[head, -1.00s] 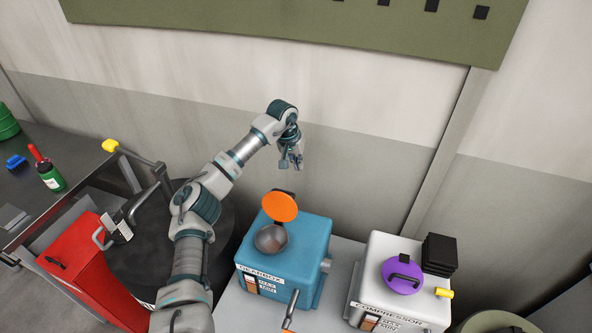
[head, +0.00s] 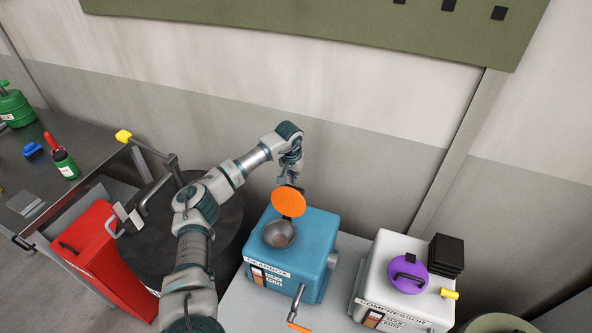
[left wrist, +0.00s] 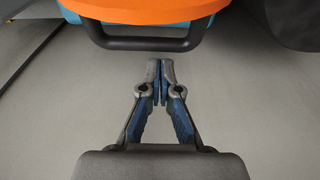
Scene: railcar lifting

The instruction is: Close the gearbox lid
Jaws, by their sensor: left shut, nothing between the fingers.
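The blue gearbox (head: 315,240) stands on a light bench, with its round orange lid (head: 288,202) standing open, tilted up behind a grey bowl-shaped opening (head: 279,234). The lid also shows at the top of the left wrist view (left wrist: 150,8), with a dark handle (left wrist: 145,43) on it. My left gripper (head: 290,180) is behind the lid, near its upper edge. In the left wrist view my left gripper (left wrist: 160,65) is shut and empty, its tips a little short of the handle. My right gripper is not in view.
A crank handle (head: 298,300) is at the gearbox front. A dark drum and red box (head: 95,250) are left. The wall is close behind.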

